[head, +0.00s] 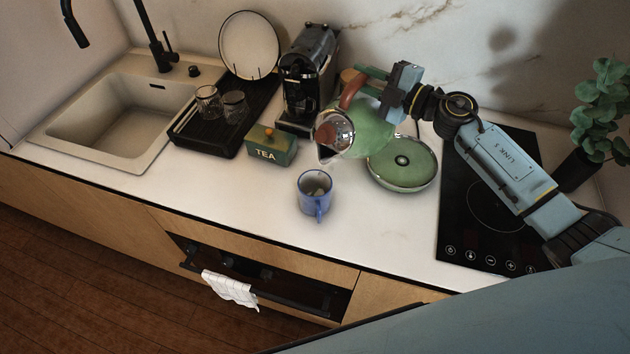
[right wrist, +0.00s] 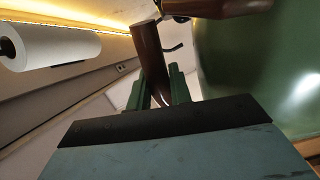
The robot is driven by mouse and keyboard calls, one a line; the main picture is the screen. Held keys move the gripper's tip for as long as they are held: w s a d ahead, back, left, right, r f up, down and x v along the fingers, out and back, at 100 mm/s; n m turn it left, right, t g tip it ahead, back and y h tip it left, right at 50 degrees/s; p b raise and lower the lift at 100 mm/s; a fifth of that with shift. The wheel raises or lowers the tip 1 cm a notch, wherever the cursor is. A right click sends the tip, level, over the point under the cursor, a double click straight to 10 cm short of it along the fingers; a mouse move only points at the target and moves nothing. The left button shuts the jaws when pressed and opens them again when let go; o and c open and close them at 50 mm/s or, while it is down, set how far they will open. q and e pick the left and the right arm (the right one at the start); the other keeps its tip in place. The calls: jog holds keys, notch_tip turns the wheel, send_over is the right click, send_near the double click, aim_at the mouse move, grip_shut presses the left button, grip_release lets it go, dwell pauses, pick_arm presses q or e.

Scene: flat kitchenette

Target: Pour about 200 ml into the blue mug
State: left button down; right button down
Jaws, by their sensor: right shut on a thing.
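The blue mug (head: 315,192) stands upright on the white counter, its handle toward the front edge. A green kettle (head: 370,132) with a shiny metal lid and brown handle is tilted above and behind the mug, its spout pointing down to the left. My right gripper (head: 358,84) is shut on the kettle's brown handle; the handle also shows between the fingers in the right wrist view (right wrist: 151,62). The kettle's green body (right wrist: 285,70) fills the right of that view. I cannot make out a clear stream of liquid or the level in the mug. My left gripper is not in view.
A green round kettle base (head: 402,180) lies right of the mug, beside the black cooktop (head: 480,240). A green tea box (head: 271,147), a coffee machine (head: 306,75) and a black rack (head: 205,137) with glasses stand left and behind. The counter around the mug is clear.

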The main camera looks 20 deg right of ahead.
aim_at(359, 82)
jog(key=shift+s+a+r+n+b, duration=0.15)
jog(key=shift+s+a+r+n, duration=0.2)
jog(key=shift+a+n, duration=0.2)
jog(key=shift+s+a+r+n+b, duration=0.15)
jog(key=shift+s+a+r+n, duration=0.1)
jog(key=shift+s+a+n, duration=0.25)
dwell(1.9)
jog(key=shift+s+a+r+n+p, duration=0.35)
jog(key=shift+a+p, duration=0.15)
jog(key=shift+p, duration=0.2)
dwell(1.8)
